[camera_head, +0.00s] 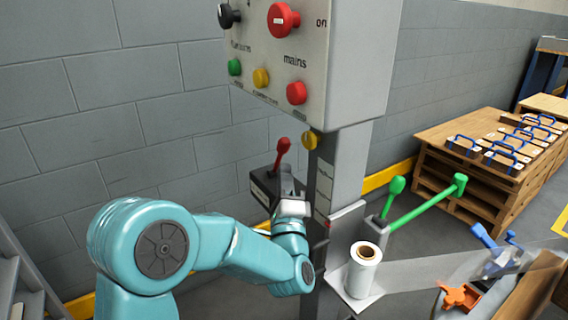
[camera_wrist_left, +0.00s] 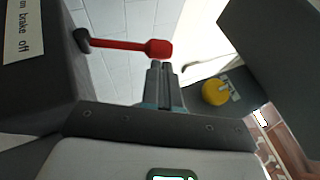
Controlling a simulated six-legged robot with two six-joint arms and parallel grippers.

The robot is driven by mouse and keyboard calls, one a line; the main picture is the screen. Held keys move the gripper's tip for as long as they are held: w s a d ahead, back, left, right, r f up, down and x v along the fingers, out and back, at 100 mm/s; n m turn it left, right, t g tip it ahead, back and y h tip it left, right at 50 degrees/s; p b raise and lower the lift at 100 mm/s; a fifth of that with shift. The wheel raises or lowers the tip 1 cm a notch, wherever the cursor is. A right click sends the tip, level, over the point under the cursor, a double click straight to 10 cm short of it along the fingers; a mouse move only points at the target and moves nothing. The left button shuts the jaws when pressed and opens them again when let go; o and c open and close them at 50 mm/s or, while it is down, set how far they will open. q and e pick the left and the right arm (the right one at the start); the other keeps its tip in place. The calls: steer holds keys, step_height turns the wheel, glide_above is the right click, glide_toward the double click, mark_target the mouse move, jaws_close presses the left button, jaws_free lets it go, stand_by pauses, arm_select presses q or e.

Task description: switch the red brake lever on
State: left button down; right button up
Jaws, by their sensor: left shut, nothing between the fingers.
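The red brake lever (camera_head: 281,155) stands up from a dark box (camera_head: 262,190) on the grey post in the head view. In the left wrist view the lever (camera_wrist_left: 125,45) reaches across from the box at the left, whose label (camera_wrist_left: 22,30) reads "brake off" in part. My left gripper (camera_head: 288,180) is shut and empty, just below the lever's knob in the head view. In the left wrist view its fingertips (camera_wrist_left: 160,66) are close to the red knob; I cannot tell whether they touch it. My right gripper is not in view.
A control panel (camera_head: 310,50) with knobs and buttons hangs above. A yellow knob (camera_head: 310,140) sits on the post and shows in the wrist view (camera_wrist_left: 215,92). Green levers (camera_head: 394,190), a film roll (camera_head: 365,270) and a pallet stack (camera_head: 450,165) are to the right.

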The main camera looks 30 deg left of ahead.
mark_target(283, 149)
arm_select(q)
steer(key=shift+b+x, duration=0.3)
steer(key=shift+x, duration=1.75)
steer(key=shift+r, duration=0.1)
steer(key=shift+a+r+p, duration=0.15)
steer(key=shift+r+p, duration=0.15)
steer(key=shift+p, duration=0.4)
steer(key=w+a+r+n+g+h+p, duration=0.1)
steer(key=a+n+g+h+p, duration=0.1)
steer(key=p, duration=0.9)
steer(key=w+a+r+n+g+h+p, duration=0.2)
steer(key=a+g+p, duration=0.3)
steer(key=p, duration=0.7)
steer(key=shift+w+a+n, duration=0.2)
steer(key=shift+a+n, duration=0.2)
steer(key=shift+a, duration=0.5)
steer(key=shift+r, duration=0.1)
